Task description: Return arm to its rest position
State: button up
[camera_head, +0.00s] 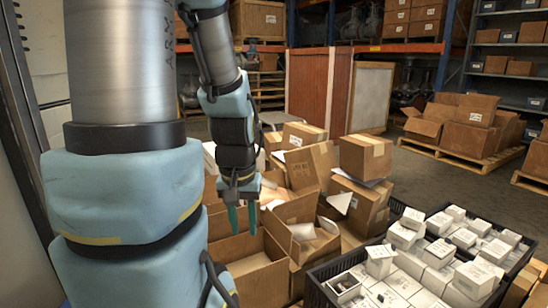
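My arm comes down from the top of the view, with a large blue and metal link close on the left. My gripper (243,226) points downward, its two teal fingers apart with a gap between them. It is open and nothing shows between the fingers. It hangs in front of the pile of cardboard boxes, over or near an open cardboard box (262,282). I cannot tell its exact height above that box.
Black crates (318,290) of small white boxes (440,252) stand at the lower right. Stacked cartons (365,157) stand right of my gripper. A loaded pallet (452,157) and shelves (510,73) stand farther right and back. Bare floor (420,180) lies between.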

notch_tip(320, 180, up, 28)
jog(key=p, duration=2.5)
jog(key=shift+f, duration=0.1)
